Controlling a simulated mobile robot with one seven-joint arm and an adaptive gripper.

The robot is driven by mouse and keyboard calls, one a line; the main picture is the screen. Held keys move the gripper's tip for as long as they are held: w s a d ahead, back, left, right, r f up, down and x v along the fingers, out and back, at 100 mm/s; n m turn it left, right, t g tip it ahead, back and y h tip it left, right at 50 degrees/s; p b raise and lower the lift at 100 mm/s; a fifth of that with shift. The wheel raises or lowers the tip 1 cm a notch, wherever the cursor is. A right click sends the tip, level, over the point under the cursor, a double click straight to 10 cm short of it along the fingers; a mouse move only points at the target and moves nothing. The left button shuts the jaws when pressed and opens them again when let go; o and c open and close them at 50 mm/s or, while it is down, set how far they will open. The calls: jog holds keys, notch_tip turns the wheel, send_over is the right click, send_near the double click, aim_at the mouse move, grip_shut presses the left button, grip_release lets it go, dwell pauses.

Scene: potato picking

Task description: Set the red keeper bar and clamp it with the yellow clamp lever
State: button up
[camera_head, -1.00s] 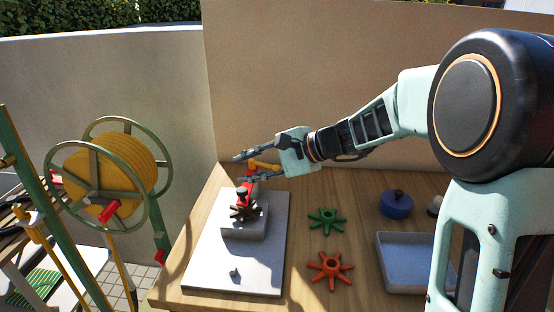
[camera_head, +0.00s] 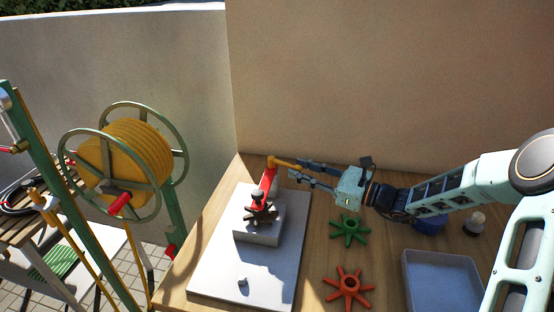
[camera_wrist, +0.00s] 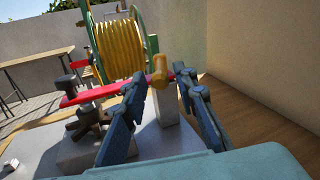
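The red keeper bar (camera_head: 267,184) runs from the dark star wheel (camera_head: 262,214) on the raised block back to the post with the yellow clamp lever (camera_head: 283,162). In the wrist view the red bar (camera_wrist: 98,94) lies flat, its right part behind my left finger. The yellow lever (camera_wrist: 160,72) shows its rounded end between my fingertips, on top of a grey post (camera_wrist: 166,107). My gripper (camera_head: 295,168) is open, fingers pointing left at the lever's right end. It also shows in the wrist view (camera_wrist: 160,80). I cannot tell whether a finger touches the lever.
The grey base plate (camera_head: 215,271) carries the block and a small peg (camera_head: 242,282). Right of it on the table lie a green star wheel (camera_head: 350,230), an orange star wheel (camera_head: 349,290) and a tray (camera_head: 445,254). A yellow cable reel (camera_head: 138,152) stands left; a wall rises behind.

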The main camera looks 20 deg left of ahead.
aim_at(275, 160)
jog(key=x, duration=0.8)
jog(key=shift+a+p, duration=0.15)
jog(key=shift+p, duration=0.2)
grip_shut()
